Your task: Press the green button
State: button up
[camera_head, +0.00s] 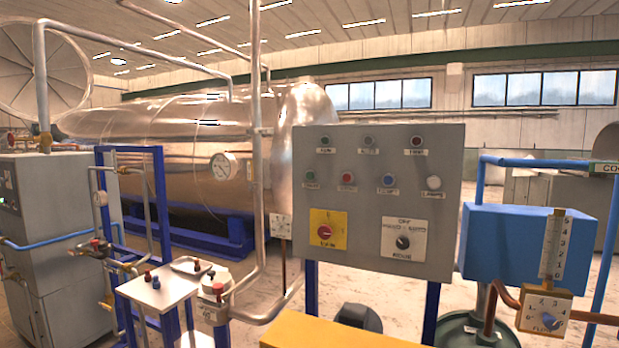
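The grey control panel (375,205) stands upright on blue posts in the middle of the view. A green button (310,176) is at the left end of its second row. To its right are a red button (348,180), a blue button (389,181) and a white button (433,183). A darker green round fitting (325,142) sits above, at the left of the top row. The labels are too small to read surely. My gripper is not in view, and nothing covers the green button.
Below the buttons are a red knob on a yellow plate (328,229) and a black selector (403,242). A yellow surface (320,334) and a dark rounded object (358,318) lie below the panel. A small white table (158,290) stands left, a blue box (510,243) right.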

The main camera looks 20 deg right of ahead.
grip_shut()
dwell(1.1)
